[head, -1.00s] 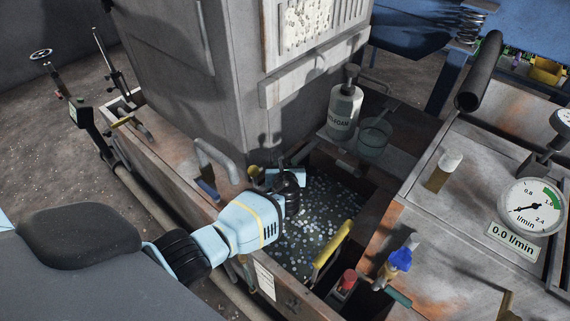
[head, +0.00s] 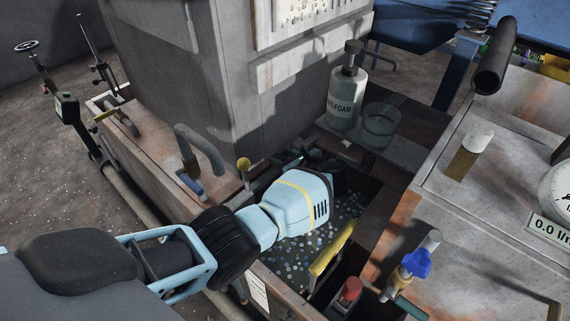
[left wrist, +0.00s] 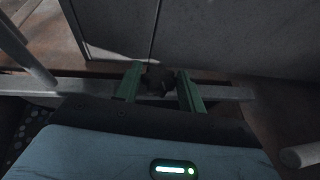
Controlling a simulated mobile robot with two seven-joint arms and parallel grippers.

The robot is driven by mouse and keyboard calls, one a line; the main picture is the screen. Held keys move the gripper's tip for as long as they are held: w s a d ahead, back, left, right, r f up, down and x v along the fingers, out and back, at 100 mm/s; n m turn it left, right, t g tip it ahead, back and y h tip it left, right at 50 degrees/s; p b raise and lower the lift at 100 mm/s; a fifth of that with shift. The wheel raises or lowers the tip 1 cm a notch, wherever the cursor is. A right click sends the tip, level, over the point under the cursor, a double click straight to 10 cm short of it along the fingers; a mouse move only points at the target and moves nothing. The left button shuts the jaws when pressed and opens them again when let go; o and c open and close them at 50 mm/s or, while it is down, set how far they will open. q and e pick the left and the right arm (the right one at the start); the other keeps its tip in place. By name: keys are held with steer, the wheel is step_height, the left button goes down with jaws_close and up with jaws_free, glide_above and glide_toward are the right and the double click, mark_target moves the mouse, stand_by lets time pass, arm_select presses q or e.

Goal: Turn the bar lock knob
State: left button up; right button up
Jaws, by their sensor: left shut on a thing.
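A dark knob (left wrist: 158,80) sits between the two green fingers of my left gripper (left wrist: 160,74) in the left wrist view. The fingers are closed on its sides. A grey bar (left wrist: 228,93) runs across behind the fingers, in front of a grey wall. In the head view my left gripper (head: 320,168) reaches over the bead-filled trough (head: 310,251), close to the foot of the grey housing. Its own wrist hides most of the fingers, and I cannot make out the knob there. My right gripper does not show.
A pump bottle (head: 346,92) and a glass beaker (head: 381,125) stand on a ledge just behind the gripper. A curved pipe handle (head: 200,150) is left of my arm. A yellow handle (head: 332,248) and a blue-handled valve (head: 416,263) are in front, to the right.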

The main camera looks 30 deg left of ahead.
arm_select(q)
steer(key=shift+f+n+g+b, duration=0.15)
steer(key=shift+n+g+b, duration=0.45)
steer(key=shift+g+b, duration=0.1)
steer(key=shift+g, duration=0.3)
steer(key=o, duration=1)
steer(key=shift+c, duration=0.2)
steer(key=shift+w, duration=0.1)
